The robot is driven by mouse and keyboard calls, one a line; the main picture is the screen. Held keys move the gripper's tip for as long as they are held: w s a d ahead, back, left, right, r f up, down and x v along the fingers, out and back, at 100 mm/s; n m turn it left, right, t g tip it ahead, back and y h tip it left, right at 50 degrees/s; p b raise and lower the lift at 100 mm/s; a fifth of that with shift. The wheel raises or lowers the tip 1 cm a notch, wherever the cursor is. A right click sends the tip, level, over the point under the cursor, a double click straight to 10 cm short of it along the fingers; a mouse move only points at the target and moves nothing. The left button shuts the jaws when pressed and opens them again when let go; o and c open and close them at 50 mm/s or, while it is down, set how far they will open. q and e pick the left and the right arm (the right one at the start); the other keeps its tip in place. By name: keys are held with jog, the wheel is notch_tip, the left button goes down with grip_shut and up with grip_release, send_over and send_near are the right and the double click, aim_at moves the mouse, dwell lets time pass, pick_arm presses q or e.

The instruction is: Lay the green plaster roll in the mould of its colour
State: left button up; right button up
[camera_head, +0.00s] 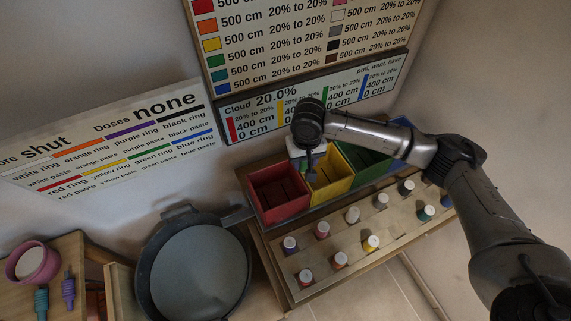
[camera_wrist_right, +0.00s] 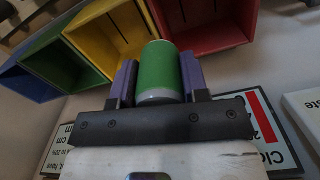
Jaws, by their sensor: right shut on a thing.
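My right gripper (camera_head: 311,170) reaches in from the right and is over the border of the red and yellow boxes. In the right wrist view it (camera_wrist_right: 160,75) is shut on the green plaster roll (camera_wrist_right: 162,68), a green cylinder with a pale end, between two purple fingers. I cannot make out the roll in the head view. The green mould (camera_head: 366,158), an open box, stands right of the yellow one, partly behind my arm; it also shows in the right wrist view (camera_wrist_right: 57,62). My left gripper is not in view.
The red box (camera_head: 278,203), yellow box (camera_head: 337,182) and blue box (camera_head: 398,134) stand in the same row. A wooden rack (camera_head: 340,281) with several white-capped bottles lies in front. A large grey pan (camera_head: 150,285) and a pink bowl (camera_head: 34,263) are at left. Sign boards are behind.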

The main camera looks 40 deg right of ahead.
jog(key=d+f+m+p, duration=0.1)
jog(key=d+f, duration=0.2)
jog(key=d, duration=1)
jog(key=d+f+p, duration=0.1)
jog(key=d+f, duration=0.2)
jog(key=d, duration=1.1)
notch_tip(320, 180, down, 6)
jog(key=b, duration=0.6)
jog(key=shift+s+d+f+b, duration=0.2)
jog(key=shift+s+f+b, duration=0.05)
jog(key=shift+s+b, duration=0.2)
jog(key=o, duration=0.9)
jog(key=shift+o, duration=0.6)
jog(key=shift+r, duration=0.1)
notch_tip(320, 180, up, 14)
jog(key=shift+p, duration=0.45)
